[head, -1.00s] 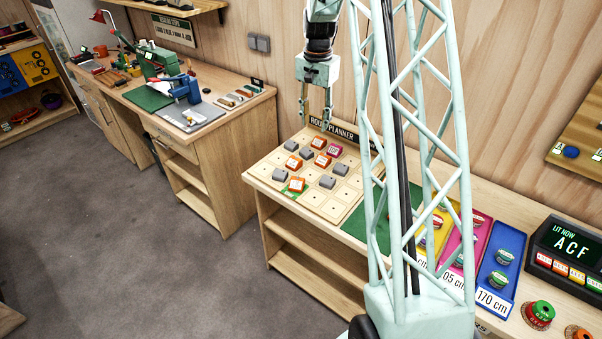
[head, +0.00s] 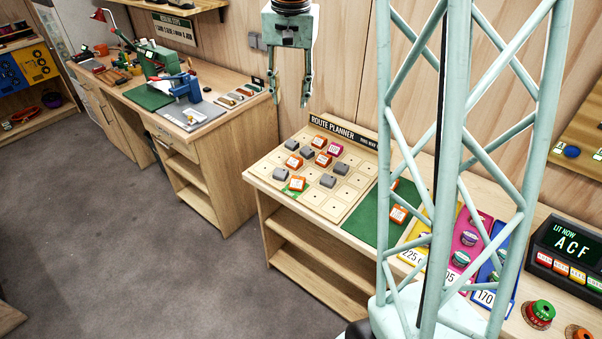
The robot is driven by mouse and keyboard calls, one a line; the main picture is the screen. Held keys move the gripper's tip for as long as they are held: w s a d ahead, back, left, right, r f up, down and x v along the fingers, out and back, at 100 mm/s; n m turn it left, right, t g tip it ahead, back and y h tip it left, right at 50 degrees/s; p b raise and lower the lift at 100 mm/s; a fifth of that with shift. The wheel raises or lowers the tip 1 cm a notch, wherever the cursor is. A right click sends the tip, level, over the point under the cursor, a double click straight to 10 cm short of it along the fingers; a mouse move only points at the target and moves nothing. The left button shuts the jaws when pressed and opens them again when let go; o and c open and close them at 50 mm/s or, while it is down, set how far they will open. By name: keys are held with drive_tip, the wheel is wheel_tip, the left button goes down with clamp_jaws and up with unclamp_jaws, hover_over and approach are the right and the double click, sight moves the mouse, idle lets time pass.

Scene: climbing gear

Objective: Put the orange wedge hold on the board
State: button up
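The route planner board (head: 338,207) lies on the low bench, a pale grid of square cells. Several small orange holds sit on it, one of them an orange hold (head: 294,161) at the left, along with several grey holds (head: 328,181) and a pink one (head: 335,149). An orange hold (head: 398,214) with a white label lies on the green mat (head: 366,225) right of the board. Another orange piece behind it is mostly hidden by my mast. My gripper (head: 291,103) hangs fingers down above the board's back left, fingertips apart, nothing between them.
My lattice mast covers part of the mat and trays. Yellow, pink and blue trays (head: 480,285) with round spools stand right of the mat. A black display box (head: 570,245) is farther right. A workbench (head: 215,150) with tools stands left across a gap.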

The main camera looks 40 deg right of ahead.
drive_tip(key=s+a+r+n+t, duration=0.1)
drive_tip(key=s+a+r+n, duration=0.2)
drive_tip(key=s+a+r, duration=0.75)
drive_tip(key=s+a+n, duration=0.2)
drive_tip(key=s+a, duration=0.2)
drive_tip(key=s, duration=0.5)
drive_tip(key=s+a+n+t, duration=0.1)
drive_tip(key=s+a, duration=0.3)
drive_tip(key=s, duration=0.5)
drive_tip(key=s+a+n, duration=0.3)
drive_tip(key=s+a, duration=0.2)
drive_tip(key=s, duration=0.4)
drive_tip(key=shift+s+r+y, duration=0.25)
drive_tip(key=shift+y, duration=0.05)
drive_tip(key=shift+s+a, duration=0.1)
